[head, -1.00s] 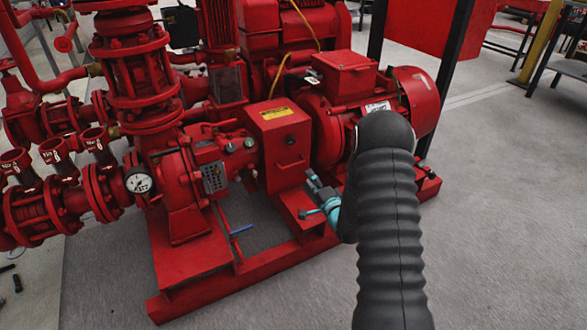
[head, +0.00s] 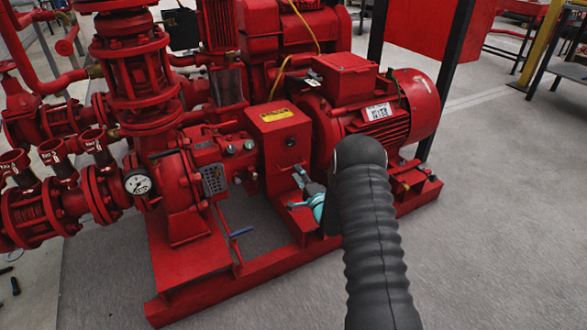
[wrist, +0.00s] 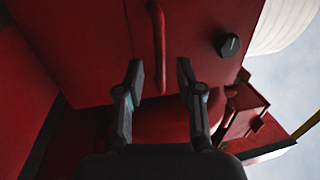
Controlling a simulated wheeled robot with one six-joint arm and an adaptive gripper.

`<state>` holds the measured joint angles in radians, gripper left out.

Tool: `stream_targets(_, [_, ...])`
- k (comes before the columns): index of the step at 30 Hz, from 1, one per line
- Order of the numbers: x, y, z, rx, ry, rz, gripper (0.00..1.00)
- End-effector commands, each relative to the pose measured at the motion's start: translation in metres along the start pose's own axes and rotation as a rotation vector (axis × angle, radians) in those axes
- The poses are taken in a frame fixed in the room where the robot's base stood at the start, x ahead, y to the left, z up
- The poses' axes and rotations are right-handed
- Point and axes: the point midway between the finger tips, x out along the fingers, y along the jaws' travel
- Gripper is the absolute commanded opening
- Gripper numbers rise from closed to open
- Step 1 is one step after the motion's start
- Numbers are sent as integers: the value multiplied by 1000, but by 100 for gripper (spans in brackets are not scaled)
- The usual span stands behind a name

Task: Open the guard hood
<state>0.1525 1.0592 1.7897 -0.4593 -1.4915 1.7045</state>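The guard hood is the red box (head: 280,132) with a yellow label on its sloped top, in the middle of the head view. It sits between the pump and the motor and looks closed. In the wrist view its red face (wrist: 85,55) fills much of the picture, with a red bar handle (wrist: 158,45) and a black knob (wrist: 229,45). My gripper (head: 299,180) is at the lower front of the hood. In the wrist view my gripper (wrist: 159,75) has its fingers apart, one on each side of the handle's lower end. I cannot tell whether they touch it.
The red motor (head: 385,110) stands right of the hood, close to my arm. The pump with a gauge (head: 138,184) and pipes stands left. The red base frame (head: 240,275) runs below. The grey floor (head: 490,240) at the right is clear.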

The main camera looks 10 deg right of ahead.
Motion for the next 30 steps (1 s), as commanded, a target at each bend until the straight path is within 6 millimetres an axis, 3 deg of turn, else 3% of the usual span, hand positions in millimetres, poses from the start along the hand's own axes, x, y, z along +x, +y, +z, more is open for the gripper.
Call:
stream_targets(3, [18, 0, 1, -1, -1, -1, 37])
stream_targets(9, [35, 0, 0, 0, -1, -1, 37])
stream_targets(19, [38, 0, 0, 0, 0, 1, 37])
stream_targets(20, [38, 0, 0, 0, 0, 1, 34])
stream_targets(24, [38, 0, 0, 0, 0, 0, 0])
stream_targets(30, [38, 0, 0, 0, 0, 0, 0])
